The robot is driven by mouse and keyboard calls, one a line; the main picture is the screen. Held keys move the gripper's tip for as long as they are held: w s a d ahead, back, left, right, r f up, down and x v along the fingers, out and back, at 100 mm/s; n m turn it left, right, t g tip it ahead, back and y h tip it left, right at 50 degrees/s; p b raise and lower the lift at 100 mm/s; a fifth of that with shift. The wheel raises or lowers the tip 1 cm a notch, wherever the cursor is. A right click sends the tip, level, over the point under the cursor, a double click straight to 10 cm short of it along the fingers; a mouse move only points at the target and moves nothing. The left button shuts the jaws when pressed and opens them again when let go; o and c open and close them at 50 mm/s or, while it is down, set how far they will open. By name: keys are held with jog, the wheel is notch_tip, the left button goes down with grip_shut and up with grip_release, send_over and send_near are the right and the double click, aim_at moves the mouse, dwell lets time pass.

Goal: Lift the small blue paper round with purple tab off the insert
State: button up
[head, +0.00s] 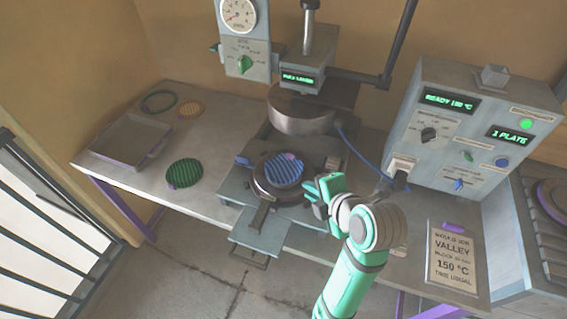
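The small blue paper round (282,172) has a ribbed face and lies on the dark round insert (261,191) on the press's lower plate. A small purple tab (290,156) shows at its upper right edge. My gripper (313,194) is just to the right of the insert, apart from the blue round as far as I can see. Its fingers are small and seen at an angle, so I cannot tell whether they are open or shut. Nothing shows held in it.
The press head (301,113) hangs behind and above the insert. A green ribbed round (184,173), a grey tray (130,142), a green ring (159,102) and an orange round (191,109) lie at left.

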aim_at(293, 182)
jog(key=shift+x, duration=5.15)
jog(key=shift+s+a+f, duration=0.1)
jog(key=shift+a+f, duration=0.05)
grip_shut()
